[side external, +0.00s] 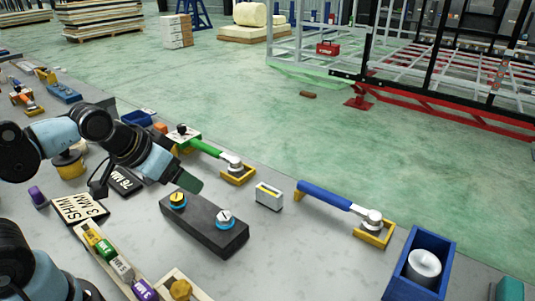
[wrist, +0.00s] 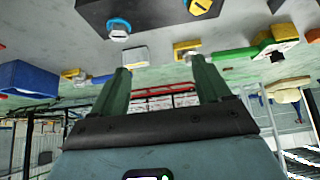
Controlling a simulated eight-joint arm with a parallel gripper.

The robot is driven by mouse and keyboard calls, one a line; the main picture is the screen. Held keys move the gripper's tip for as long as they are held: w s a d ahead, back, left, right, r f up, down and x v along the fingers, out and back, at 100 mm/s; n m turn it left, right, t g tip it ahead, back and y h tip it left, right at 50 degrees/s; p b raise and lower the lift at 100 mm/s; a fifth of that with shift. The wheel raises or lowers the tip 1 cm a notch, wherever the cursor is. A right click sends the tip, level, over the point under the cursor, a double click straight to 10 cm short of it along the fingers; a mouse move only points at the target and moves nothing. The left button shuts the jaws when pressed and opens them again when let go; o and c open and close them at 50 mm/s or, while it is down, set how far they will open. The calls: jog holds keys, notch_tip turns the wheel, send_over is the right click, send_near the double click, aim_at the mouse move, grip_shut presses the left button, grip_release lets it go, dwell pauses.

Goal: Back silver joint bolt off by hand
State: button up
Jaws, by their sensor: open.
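The silver joint bolt (side external: 225,217) stands in a blue ring on the right part of a dark block (side external: 203,228). A gold bolt (side external: 178,199) in a similar blue ring stands on the block's left part. In the wrist view, which appears upside down, the silver bolt (wrist: 118,31) and gold bolt (wrist: 199,5) show at the top edge. My gripper (side external: 190,187) is above the bench near the gold-bolt end, to the left of the silver bolt. In the wrist view its two green fingers (wrist: 163,80) are apart with nothing between them. I cannot tell its exact height over the block.
A small grey box (side external: 269,197) stands right of the block. Blue-handled (side external: 324,195) and green-handled (side external: 207,149) wrenches rest in yellow cradles behind. A blue bin (side external: 417,262) holds a white cylinder at right. A wooden tray with labelled shims (side external: 122,267) lies in front left.

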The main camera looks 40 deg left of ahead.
jog(key=shift+w+d+r+m, duration=0.1)
jog(key=shift+m, duration=0.3)
jog(key=shift+c, duration=1.3)
jog(key=shift+w+d+r+m+g, duration=0.2)
jog(key=shift+m+g, duration=0.1)
jog(key=shift+m, duration=0.3)
jog(key=shift+c, duration=0.3)
jog(key=m+g, duration=0.6)
jog(key=m, duration=1.4)
send_near(225, 216)
notch_tip(225, 216, down, 8)
jog(key=shift+w+f, duration=0.1)
jog(key=shift+f, duration=0.05)
jog(key=c, duration=1.1)
